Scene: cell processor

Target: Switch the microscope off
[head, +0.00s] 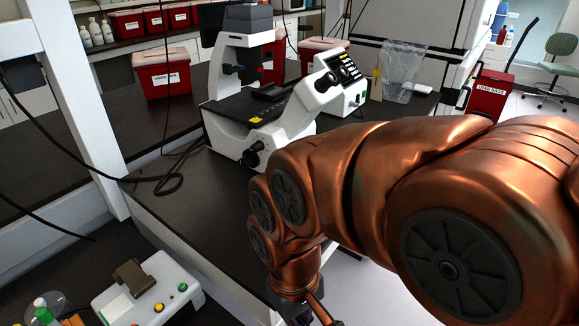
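The microscope (225,132) is a white and black inverted type. It stands upright on the dark bench in the head view, left of my copper arm. Its angled eyepiece head faces right, and a black focus knob (252,155) shows low on its near side. My arm covers part of its lower right side. I cannot make out a power switch or whether a lamp is lit. My arm bends down in front of the bench.
A white device with coloured buttons (152,296) sits at the lower left. Dark cables (165,182) lie left of the microscope. A red bin (160,72) stands behind it, and a clear bag (402,68) behind right. The bench front (190,205) is bare.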

